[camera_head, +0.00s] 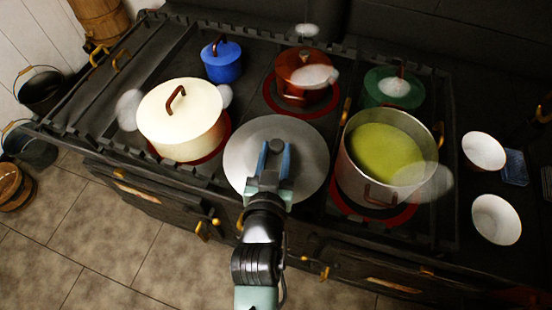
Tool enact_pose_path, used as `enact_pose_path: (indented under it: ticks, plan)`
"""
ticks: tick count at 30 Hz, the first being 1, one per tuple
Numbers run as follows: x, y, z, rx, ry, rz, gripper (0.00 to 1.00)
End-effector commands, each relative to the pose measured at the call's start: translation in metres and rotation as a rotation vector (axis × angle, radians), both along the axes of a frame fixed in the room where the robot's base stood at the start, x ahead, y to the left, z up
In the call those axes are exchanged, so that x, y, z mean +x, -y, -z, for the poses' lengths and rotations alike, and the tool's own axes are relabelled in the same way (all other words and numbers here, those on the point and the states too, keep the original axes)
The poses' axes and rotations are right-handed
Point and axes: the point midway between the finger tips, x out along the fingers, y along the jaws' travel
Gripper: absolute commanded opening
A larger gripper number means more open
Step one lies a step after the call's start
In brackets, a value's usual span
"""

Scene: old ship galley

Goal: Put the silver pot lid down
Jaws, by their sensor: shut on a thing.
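The silver pot lid (240,155) is a round grey disc at the front middle of the black stove. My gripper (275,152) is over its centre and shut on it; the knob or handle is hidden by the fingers. I cannot tell whether the lid hangs above the stove or touches it. To its right stands an open silver pot (354,178) with yellow-green contents, on a red ring.
A cream lidded pot (181,130) stands left of the lid. A blue pot (222,64), a copper-red pot (300,78) and a green pot (383,92) stand behind. White bowls (497,219) are at the right. A raised rail (105,155) edges the stove. Pale steam-like blurs hover over it.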

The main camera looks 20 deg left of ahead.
Motion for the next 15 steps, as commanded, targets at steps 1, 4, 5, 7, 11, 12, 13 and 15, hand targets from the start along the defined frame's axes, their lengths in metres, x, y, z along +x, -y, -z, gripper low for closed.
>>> enact_pose_path:
  ticks: [1,4,5,7,11,12,13,15]
  plan:
    - [0.001,0.000,0.005,0.001,0.002,0.000,0.00]
    - [0.001,0.000,0.014,0.000,0.002,0.001,0.00]
    - [0.000,0.000,0.018,0.000,0.002,0.000,0.00]
    - [0.000,0.000,0.029,0.000,0.001,0.001,0.00]
    - [0.001,0.001,0.044,0.000,0.002,0.001,0.00]
    - [0.001,0.000,0.046,0.001,0.003,0.000,0.00]
    - [0.001,0.000,0.046,0.002,0.004,0.000,0.00]
    - [0.001,0.000,0.046,0.002,0.005,-0.001,0.00]
